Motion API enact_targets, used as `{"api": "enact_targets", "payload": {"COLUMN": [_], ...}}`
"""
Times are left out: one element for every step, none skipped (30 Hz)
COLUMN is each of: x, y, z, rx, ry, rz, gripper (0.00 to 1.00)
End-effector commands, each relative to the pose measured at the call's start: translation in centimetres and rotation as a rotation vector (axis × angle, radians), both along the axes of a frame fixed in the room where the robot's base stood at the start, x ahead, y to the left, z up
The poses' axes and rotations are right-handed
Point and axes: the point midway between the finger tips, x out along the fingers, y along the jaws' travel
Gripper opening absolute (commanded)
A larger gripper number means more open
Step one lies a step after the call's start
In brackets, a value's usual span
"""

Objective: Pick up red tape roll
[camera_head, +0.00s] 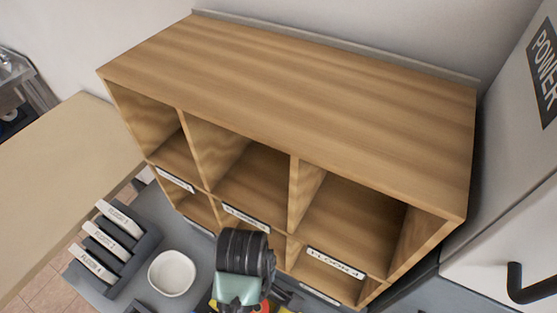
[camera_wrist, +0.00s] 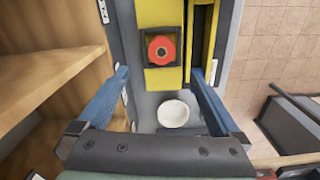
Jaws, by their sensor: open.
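The red tape roll (camera_wrist: 161,49) shows in the wrist view as a red ring with a dark centre. It sits in a dark square recess of a yellow holder (camera_wrist: 152,14). My gripper (camera_wrist: 160,76) is open, its two blue fingers spread wide with nothing between them. In the wrist view the roll appears just beyond the fingertips, roughly centred between them. In the head view my arm's end hides most of that area; only small bits of yellow and red show at the bottom edge.
A white bowl (camera_head: 172,272) stands on the grey surface, beside a dark rack of labelled slabs (camera_head: 112,246). A wooden cubby shelf (camera_head: 290,75) rises behind and also flanks my gripper on the left in the wrist view (camera_wrist: 48,45). A grey cabinet (camera_head: 515,190) is at right.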

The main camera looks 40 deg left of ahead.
Motion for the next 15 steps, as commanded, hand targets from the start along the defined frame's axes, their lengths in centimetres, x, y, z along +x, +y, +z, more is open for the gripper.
{"api": "enact_targets", "payload": {"x": [-0.1, -0.1, -0.1, -0.1, -0.1, -0.2, -0.2, -0.1, -0.1, -0.1, -0.1, -0.1, 0.0, 0.0, 0.0], "y": [0.0, 0.0, 0.0, 0.0, 0.0, -0.1, -0.1, -0.1, -0.1, -0.1, -0.1, 0.0, 0.0, 0.0, 0.0], "z": [-0.2, -0.4, -0.9, -1.3, -1.8, -2.6, -3.2, -3.8, -4.5, -5.1, -5.6, -6.2, -6.6, -6.9, -7.3], "rx": [-0.001, -0.001, -0.001, -0.002, -0.002, -0.002, -0.002, -0.003, -0.002, -0.002, -0.002, -0.001, -0.001, -0.001, -0.001], "ry": [0.002, 0.002, 0.003, 0.005, 0.004, 0.006, 0.006, 0.006, 0.005, 0.004, 0.005, 0.003, 0.003, 0.002, 0.002], "rz": [0.0, 0.0, 0.0, -0.001, -0.001, -0.001, -0.001, -0.001, -0.001, -0.001, -0.001, -0.001, -0.001, -0.001, -0.001], "gripper": [1.0, 1.0, 1.0, 1.0, 1.0, 1.0, 1.0, 1.0, 1.0, 1.0, 1.0, 1.0, 1.0, 1.0, 1.0]}}
